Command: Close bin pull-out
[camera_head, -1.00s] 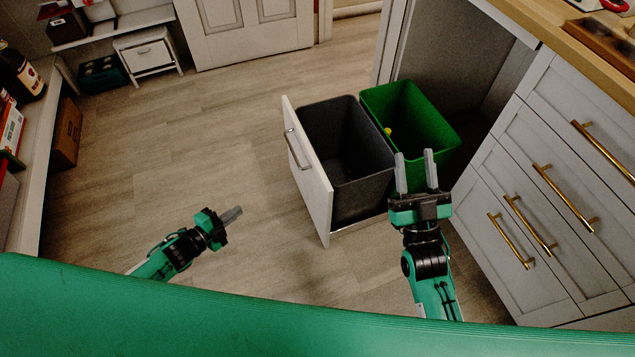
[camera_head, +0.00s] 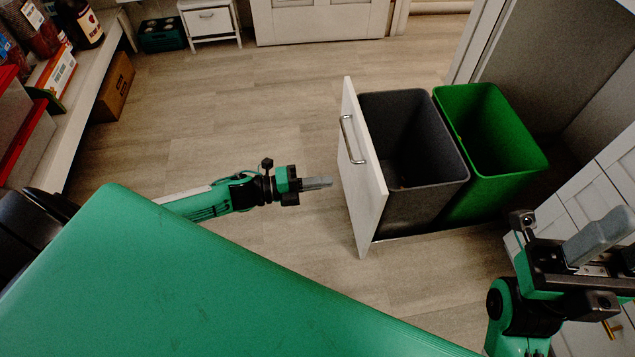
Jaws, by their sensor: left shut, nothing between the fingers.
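The bin pull-out stands open, drawn out of the cabinet, with a white front panel (camera_head: 361,185) facing left and a metal bar handle (camera_head: 350,140) on it. Behind the panel sit a grey bin (camera_head: 415,145) and a green bin (camera_head: 490,140). My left gripper (camera_head: 325,183) is shut and empty, pointing right, just left of the lower part of the panel and apart from it. My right gripper (camera_head: 602,238) is at the right edge, in front of the drawers. Its fingers are partly cut off, and I cannot tell how far apart they are.
Grey drawers (camera_head: 590,205) stand at the right, close to my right arm. A shelf (camera_head: 85,100) with bottles and boxes runs along the left, with a cardboard box (camera_head: 114,88) beneath.

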